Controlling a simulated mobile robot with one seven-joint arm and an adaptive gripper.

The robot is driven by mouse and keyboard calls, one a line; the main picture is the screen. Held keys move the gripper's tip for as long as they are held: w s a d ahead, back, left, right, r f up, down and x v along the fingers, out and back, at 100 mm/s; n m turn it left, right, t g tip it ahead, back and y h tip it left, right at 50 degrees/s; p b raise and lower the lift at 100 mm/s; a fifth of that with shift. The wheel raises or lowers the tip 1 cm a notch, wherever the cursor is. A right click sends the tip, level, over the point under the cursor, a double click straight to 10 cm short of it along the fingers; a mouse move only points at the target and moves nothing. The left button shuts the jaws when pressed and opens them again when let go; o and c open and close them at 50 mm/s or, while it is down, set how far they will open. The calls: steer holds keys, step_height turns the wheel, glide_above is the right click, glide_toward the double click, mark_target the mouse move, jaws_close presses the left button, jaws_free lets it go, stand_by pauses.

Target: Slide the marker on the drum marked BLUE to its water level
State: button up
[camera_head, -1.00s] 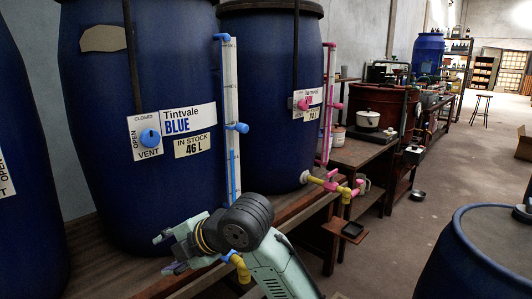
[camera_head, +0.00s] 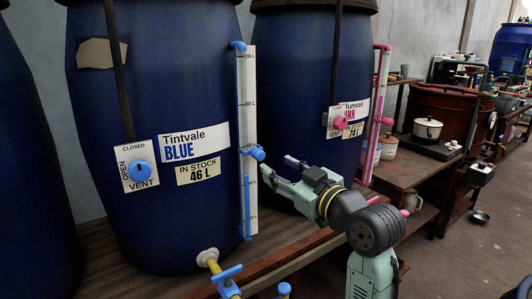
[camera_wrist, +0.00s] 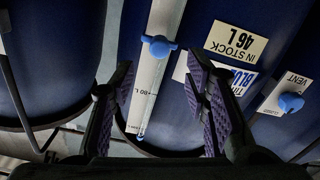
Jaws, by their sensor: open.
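The drum marked BLUE (camera_head: 100,215) is a tall dark blue barrel at centre left in the head view. Its white upright gauge (camera_head: 250,100) carries a blue marker knob (camera_head: 258,154), near the 60 mark. The blue column (camera_head: 247,205) in the gauge tube tops out a little below the marker. My gripper (camera_head: 278,170) is open and empty just right of the marker, fingers pointing at the gauge. In the wrist view, which is upside down, the marker (camera_wrist: 159,46) lies beyond and between the spread fingertips (camera_wrist: 158,65). Contact is not visible.
The BLUE drum has a blue vent dial (camera_head: 140,173) and a bottom tap (camera_head: 226,273). A second blue drum (camera_head: 290,90) with a pink gauge (camera_head: 378,110) stands behind my gripper. A wooden bench (camera_head: 405,176) with a white pot (camera_head: 427,128) is at right.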

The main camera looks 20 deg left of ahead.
mark_target(262, 157)
steer(key=p+x, duration=0.2)
steer(key=x, duration=0.5)
steer(key=shift+w+a, duration=0.25)
steer(key=shift+c, duration=0.2)
jaws_close()
stand_by(0.4)
